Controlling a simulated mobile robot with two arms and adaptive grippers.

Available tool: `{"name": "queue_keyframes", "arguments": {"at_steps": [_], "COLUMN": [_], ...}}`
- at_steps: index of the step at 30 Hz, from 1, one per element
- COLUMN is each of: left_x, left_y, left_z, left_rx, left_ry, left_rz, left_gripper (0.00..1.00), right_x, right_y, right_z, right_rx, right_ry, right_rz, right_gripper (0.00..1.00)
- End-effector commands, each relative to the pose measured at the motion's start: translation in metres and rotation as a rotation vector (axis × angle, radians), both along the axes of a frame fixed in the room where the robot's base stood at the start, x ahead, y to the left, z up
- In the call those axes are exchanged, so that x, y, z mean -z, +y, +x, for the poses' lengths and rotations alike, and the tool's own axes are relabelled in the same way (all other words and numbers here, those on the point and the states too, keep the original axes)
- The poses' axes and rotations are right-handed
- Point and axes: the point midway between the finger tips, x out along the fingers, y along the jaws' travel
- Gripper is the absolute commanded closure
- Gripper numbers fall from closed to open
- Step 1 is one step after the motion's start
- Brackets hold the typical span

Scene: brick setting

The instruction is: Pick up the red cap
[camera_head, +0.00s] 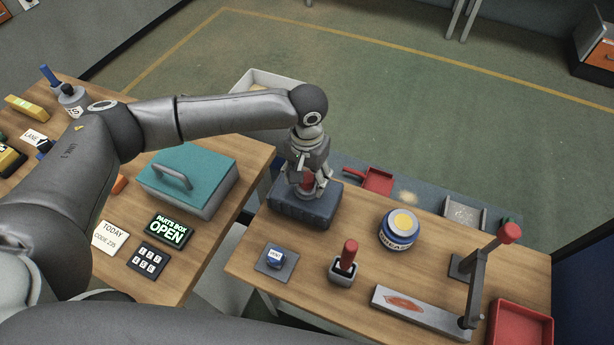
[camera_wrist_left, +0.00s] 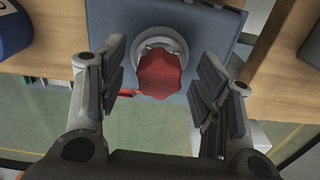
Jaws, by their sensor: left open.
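The red cap (camera_wrist_left: 160,75) sits in a light round collar on a dark blue-grey block, centred in the left wrist view. In the head view the red cap (camera_head: 308,181) shows between the fingers, partly hidden by them. The block (camera_head: 303,209) stands at the back left of the right-hand table. My left gripper (camera_head: 309,186) points down over the cap. In the left wrist view my left gripper (camera_wrist_left: 163,95) is open, with one finger on each side of the cap and a gap to each. My right gripper is not in view.
A teal-lidded box (camera_head: 190,180) stands on the left table (camera_head: 250,165). On the right table (camera_head: 245,255) are a grease tin (camera_head: 398,231), a red-handled tool in a holder (camera_head: 346,262), a lever with a red knob (camera_head: 490,268) and a red tray (camera_head: 520,325). A gap separates the tables.

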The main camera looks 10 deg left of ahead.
Motion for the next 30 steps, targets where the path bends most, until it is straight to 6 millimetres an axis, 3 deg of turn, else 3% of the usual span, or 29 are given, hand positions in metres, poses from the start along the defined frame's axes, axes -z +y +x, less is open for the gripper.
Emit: {"name": "queue_keyframes", "arguments": {"at_steps": [3,10,23,30], "left_x": [0.0101,0.0125,0.0120,0.0115], "left_y": [-0.0002,-0.0006,-0.0003,-0.0004], "left_z": [-0.0003,-0.0002,-0.0002,0.0001], "left_rx": [0.001,0.001,0.001,0.000], "left_ry": [0.000,-0.001,-0.001,-0.002], "left_rz": [0.000,-0.001,-0.001,-0.001], "left_gripper": [0.41,0.41,0.95,0.96], "right_x": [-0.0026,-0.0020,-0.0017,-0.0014], "right_y": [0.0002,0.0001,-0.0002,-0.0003], "right_z": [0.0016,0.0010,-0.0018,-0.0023], "right_rx": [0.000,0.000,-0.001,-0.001], "right_ry": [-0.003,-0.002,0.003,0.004], "right_rz": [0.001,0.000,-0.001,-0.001], "right_gripper": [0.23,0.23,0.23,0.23]}}
